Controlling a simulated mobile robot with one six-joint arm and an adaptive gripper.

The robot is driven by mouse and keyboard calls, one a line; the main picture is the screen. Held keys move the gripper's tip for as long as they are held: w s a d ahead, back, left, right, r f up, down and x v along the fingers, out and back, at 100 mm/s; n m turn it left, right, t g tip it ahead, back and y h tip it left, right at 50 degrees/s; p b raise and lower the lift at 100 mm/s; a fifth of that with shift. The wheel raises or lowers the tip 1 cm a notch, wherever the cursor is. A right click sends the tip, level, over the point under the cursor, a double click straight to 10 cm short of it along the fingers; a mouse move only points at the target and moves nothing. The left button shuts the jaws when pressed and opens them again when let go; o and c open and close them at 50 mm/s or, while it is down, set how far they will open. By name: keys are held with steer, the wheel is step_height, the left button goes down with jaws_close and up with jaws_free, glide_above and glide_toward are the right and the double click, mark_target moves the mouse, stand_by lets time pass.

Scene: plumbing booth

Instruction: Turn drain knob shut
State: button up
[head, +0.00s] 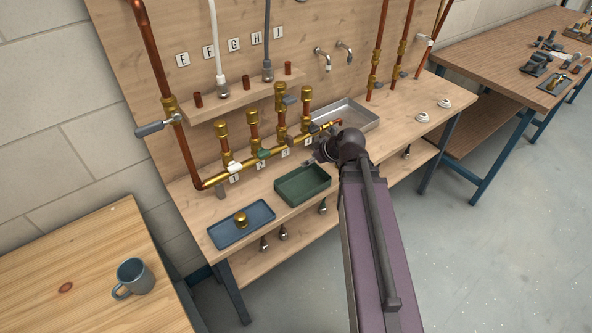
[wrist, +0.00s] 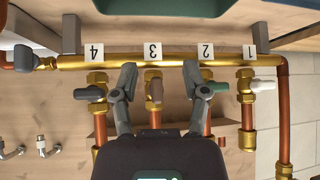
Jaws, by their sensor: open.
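In the wrist view, a dark grey knob (wrist: 24,57), apparently the drain knob, sits at the left end of the brass manifold (wrist: 125,61), next to a copper outlet. My gripper (wrist: 160,78) is open and empty. Its fingers appear on either side of the brown valve knob (wrist: 154,90) at label 3, to the right of the drain knob; contact cannot be told. In the head view, my gripper (head: 328,149) is at the right part of the manifold (head: 243,164). The drain end there is small and hard to separate from the grey knob of outlet 4.
A green tray (head: 302,196) and a blue tray (head: 223,237) holding a brass part lie in front of the manifold. A metal tray (head: 365,118) stands behind my gripper. White (wrist: 263,86), green (wrist: 205,90) and grey (wrist: 88,94) valve knobs line the manifold.

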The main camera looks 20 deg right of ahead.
steer(key=s+a+r+m+g+h+p, duration=0.1)
steer(key=s+a+m+g+h+p, duration=0.1)
steer(key=s+a+g+p, duration=0.3)
steer(key=shift+s+a+r+m+p, duration=0.3)
steer(key=shift+s+a+r+m, duration=0.1)
steer(key=shift+s+a+m, duration=0.5)
steer(key=shift+a, duration=0.2)
steer(key=shift+s+a+f+m+g+h, duration=0.15)
steer(key=shift+s+a+m+g+h, duration=0.2)
steer(key=shift+s+m+g+h, duration=0.35)
steer(key=shift+s+a+f+m+g+h, duration=0.15)
steer(key=shift+s+a+m+g+h, duration=0.25)
steer(key=shift+s, duration=0.45)
